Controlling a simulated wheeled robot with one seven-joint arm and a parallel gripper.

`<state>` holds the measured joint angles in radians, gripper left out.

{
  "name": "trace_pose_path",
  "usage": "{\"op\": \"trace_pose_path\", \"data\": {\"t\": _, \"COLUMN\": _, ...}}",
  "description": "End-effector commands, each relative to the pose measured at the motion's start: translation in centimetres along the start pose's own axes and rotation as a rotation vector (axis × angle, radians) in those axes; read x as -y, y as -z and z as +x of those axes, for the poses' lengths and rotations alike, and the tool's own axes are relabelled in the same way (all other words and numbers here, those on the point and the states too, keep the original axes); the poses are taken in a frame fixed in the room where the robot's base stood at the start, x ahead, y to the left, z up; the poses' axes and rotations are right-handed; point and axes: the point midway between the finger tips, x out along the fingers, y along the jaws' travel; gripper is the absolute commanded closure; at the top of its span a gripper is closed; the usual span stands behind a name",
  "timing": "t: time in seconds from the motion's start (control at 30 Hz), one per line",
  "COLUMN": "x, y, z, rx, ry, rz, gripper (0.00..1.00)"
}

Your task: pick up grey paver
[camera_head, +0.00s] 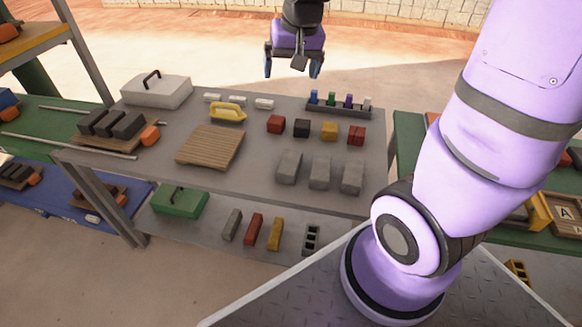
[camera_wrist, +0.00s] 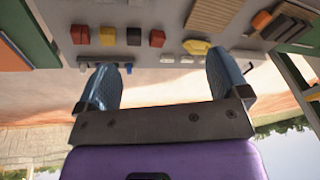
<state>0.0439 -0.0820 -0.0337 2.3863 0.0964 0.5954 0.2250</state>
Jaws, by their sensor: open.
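Several grey blocks could be the grey paver; I cannot tell which. Three light grey blocks, at left (camera_head: 289,166), middle (camera_head: 320,173) and right (camera_head: 352,177), stand in a row on the front right of the grey table (camera_head: 250,175). A narrower grey block (camera_head: 232,224) lies on the lower shelf. My gripper (camera_head: 293,70) is open and empty, up beyond the table's far edge and well apart from all of these. In the wrist view its two fingers (camera_wrist: 163,80) are spread with nothing between them; no light grey block shows clearly there.
Red (camera_head: 276,124), black (camera_head: 301,128) and yellow (camera_head: 329,130) cubes and a second red one stand behind the grey blocks. A rack (camera_head: 338,108) with coloured pegs lies along the far edge.

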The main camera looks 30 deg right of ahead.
Motion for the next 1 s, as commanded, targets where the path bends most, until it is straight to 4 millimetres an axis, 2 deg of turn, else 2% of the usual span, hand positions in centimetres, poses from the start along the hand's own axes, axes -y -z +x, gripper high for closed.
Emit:
{"op": "trace_pose_path", "data": {"t": 0.03, "x": -0.1, "y": 0.7, "z": 1.9, "rx": 0.022, "ry": -0.009, "rz": 0.028, "gripper": 0.06}}
{"op": "trace_pose_path", "data": {"t": 0.3, "x": -1.2, "y": 3.5, "z": 11.0, "rx": 0.088, "ry": -0.05, "rz": 0.18, "gripper": 0.06}}
{"op": "trace_pose_path", "data": {"t": 0.5, "x": -2.6, "y": 4.1, "z": 18.3, "rx": 0.134, "ry": -0.093, "rz": 0.288, "gripper": 0.06}}
{"op": "trace_pose_path", "data": {"t": 0.7, "x": -4.4, "y": 3.7, "z": 24.9, "rx": 0.168, "ry": -0.139, "rz": 0.382, "gripper": 0.06}}
{"op": "trace_pose_path", "data": {"t": 0.83, "x": -5.3, "y": 3.2, "z": 27.8, "rx": 0.179, "ry": -0.16, "rz": 0.422, "gripper": 0.06}}
{"op": "trace_pose_path", "data": {"t": 1.0, "x": -5.9, "y": 2.8, "z": 29.6, "rx": 0.185, "ry": -0.173, "rz": 0.447, "gripper": 0.06}}
